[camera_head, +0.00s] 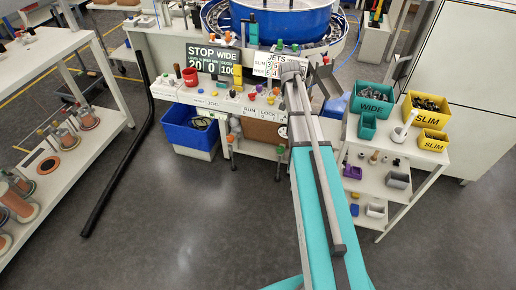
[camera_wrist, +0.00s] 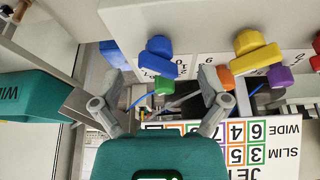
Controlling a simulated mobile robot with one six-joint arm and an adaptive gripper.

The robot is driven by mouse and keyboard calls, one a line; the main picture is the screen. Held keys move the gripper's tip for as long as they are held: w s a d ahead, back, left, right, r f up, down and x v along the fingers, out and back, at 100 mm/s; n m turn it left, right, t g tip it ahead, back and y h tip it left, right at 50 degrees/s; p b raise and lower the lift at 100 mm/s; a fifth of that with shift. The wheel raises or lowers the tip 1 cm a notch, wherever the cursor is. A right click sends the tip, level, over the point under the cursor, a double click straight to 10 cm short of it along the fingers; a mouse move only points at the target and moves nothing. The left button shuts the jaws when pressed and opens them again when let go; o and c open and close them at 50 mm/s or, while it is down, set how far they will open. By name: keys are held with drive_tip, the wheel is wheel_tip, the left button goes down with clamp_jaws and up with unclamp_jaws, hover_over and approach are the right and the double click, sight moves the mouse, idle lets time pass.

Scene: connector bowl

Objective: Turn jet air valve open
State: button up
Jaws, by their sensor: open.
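Several coloured jet valve knobs stick out of the white panel in the wrist view. A blue knob (camera_wrist: 157,55) with a bar handle and a green knob (camera_wrist: 163,87) are in line with the gap between my fingers. In the head view my gripper (camera_head: 292,72) is at the bench near the JETS sign (camera_head: 270,64).
The JETS card (camera_wrist: 240,143) with numbered coloured squares is upside down in the wrist view. A green WIDE bin (camera_wrist: 35,98) is close on the left there. In the head view, a blue bin (camera_head: 190,130) is under the bench and a shelf cart with bins (camera_head: 372,97) stands right.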

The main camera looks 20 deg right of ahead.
drive_tip(key=shift+d+n+t+y, duration=0.15)
drive_tip(key=shift+n+y, duration=0.25)
drive_tip(key=shift+n, duration=0.8)
drive_tip(key=shift+n+t+y, duration=0.15)
drive_tip(key=shift+n+y, duration=0.25)
drive_tip(key=shift+n, duration=0.8)
drive_tip(key=shift+d+n+y, duration=0.15)
drive_tip(key=shift+n+y, duration=0.75)
drive_tip(key=shift+n, duration=1.5)
drive_tip(key=a+p+v, duration=0.1)
drive_tip(key=p+v, duration=1.2)
drive_tip(key=v, duration=0.1)
drive_tip(key=s+a+f+g+b, duration=0.1)
drive_tip(key=s+a+f+b, duration=0.2)
drive_tip(key=s+a, duration=0.3)
drive_tip(key=s+a+f+m+g+b, duration=0.1)
drive_tip(key=s+a+f+b, duration=0.2)
drive_tip(key=s+a, duration=0.3)
drive_tip(key=s+a+f+m+g+b, duration=0.1)
drive_tip(key=s+a+f+b, duration=0.3)
drive_tip(key=a, duration=0.5)
drive_tip(key=shift+s+a+f+g+h, duration=0.35)
drive_tip(key=shift+s+f, duration=0.35)
drive_tip(key=shift+s, duration=0.5)
drive_tip(key=shift+s+a+g, duration=0.25)
drive_tip(key=shift+s+a, duration=0.65)
drive_tip(key=shift+s, duration=0.25)
